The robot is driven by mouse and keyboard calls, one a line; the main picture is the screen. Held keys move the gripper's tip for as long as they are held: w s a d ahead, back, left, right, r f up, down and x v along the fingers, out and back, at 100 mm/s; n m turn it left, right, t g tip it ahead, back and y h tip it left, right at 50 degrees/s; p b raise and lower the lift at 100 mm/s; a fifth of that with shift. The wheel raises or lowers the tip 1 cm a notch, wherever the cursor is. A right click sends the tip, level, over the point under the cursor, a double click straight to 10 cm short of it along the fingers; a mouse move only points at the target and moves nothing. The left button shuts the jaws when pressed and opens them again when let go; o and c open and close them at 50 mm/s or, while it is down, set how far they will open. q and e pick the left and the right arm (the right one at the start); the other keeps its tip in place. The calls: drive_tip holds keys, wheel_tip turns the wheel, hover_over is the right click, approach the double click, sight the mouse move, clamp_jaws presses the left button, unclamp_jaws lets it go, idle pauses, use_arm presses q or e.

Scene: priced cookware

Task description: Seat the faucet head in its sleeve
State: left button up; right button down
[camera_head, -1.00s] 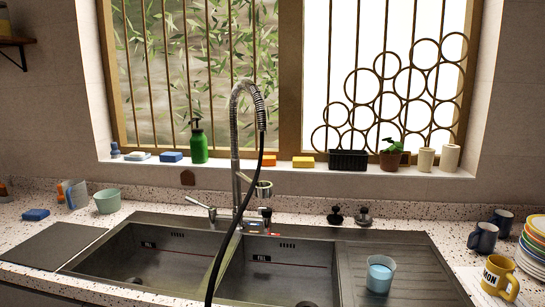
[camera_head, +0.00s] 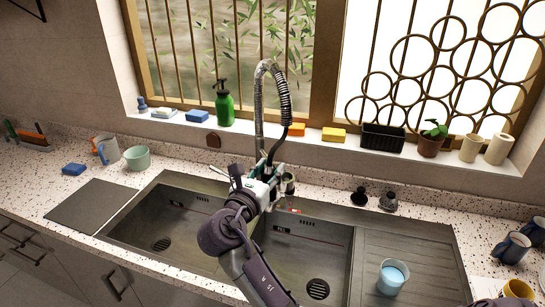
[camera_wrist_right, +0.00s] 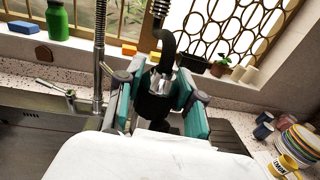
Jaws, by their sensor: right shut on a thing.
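In the wrist view, the black and silver faucet head (camera_wrist_right: 155,100) lies between the teal finger pads of my right gripper (camera_wrist_right: 162,108). The black hose (camera_head: 274,150) bends from the spring down to the head. The sleeve cannot be made out clearly in the wrist view, and in the head view my gripper hides most of the head. I see no sign that the head is inside the sleeve. My left gripper is not in view.
The faucet column (camera_head: 259,115) stands behind the double sink (camera_head: 180,222), with its lever (camera_head: 220,172) to the left. Bottles, sponges and a plant line the sill above.

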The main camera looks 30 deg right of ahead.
drive_tip(key=shift+w+d+b, duration=0.2)
drive_tip(key=shift+d+b, duration=0.05)
drive_tip(key=shift+b, duration=0.15)
drive_tip(key=shift+w+d, duration=0.25)
drive_tip(key=shift+d, duration=0.05)
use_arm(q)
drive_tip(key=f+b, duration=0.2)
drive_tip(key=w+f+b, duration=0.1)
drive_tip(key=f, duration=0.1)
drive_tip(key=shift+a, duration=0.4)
use_arm(e)
drive_tip(key=x, duration=0.6)
drive_tip(key=shift+w, duration=0.45)
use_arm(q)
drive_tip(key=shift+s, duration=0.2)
